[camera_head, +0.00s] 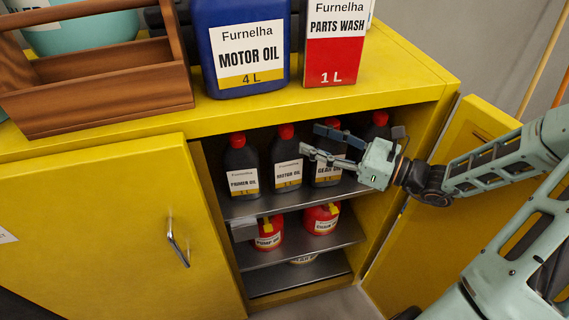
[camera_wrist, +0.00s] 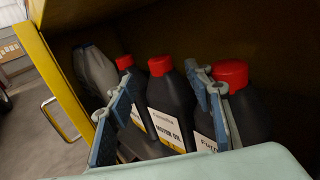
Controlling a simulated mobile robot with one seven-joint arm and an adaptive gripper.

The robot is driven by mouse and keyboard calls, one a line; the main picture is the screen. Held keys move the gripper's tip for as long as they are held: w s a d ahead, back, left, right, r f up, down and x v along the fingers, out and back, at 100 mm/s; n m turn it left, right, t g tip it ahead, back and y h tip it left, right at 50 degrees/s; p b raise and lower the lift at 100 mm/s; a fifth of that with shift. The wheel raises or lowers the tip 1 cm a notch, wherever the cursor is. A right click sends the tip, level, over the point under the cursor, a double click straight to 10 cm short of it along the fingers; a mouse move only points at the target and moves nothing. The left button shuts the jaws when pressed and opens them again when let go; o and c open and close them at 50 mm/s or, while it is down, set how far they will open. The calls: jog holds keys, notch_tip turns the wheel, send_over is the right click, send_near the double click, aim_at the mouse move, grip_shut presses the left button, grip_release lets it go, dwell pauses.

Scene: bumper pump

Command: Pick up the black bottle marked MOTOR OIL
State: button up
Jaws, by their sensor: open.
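The black bottle marked MOTOR OIL (camera_head: 287,165) has a red cap and a white and yellow label. It stands upright on the cabinet's upper shelf (camera_head: 285,204), between the PRIMER OIL bottle (camera_head: 241,166) and the GEAR OIL bottle (camera_head: 328,174). My gripper (camera_head: 310,140) is open and reaches in from the right, its fingers in front of the GEAR OIL bottle and partly hiding it. In the wrist view, the MOTOR OIL bottle (camera_wrist: 170,105) appears between the spread fingers of my gripper (camera_wrist: 158,75). No grip on it shows.
Another dark bottle (camera_head: 378,128) stands at the shelf's right. Red containers (camera_head: 321,220) sit on the shelf below. The cabinet top (camera_head: 400,75) holds a blue MOTOR OIL jug (camera_head: 241,45), a PARTS WASH can (camera_head: 333,45) and a wooden carrier (camera_head: 100,95). An open door (camera_head: 425,215) flanks the right.

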aim_at(286, 130)
jog(key=x, duration=0.8)
jog(key=shift+w+a+f, duration=0.15)
jog(key=shift+a+f, duration=0.05)
jog(key=shift+f, duration=0.05)
grip_shut()
jog(key=shift+r, duration=0.1)
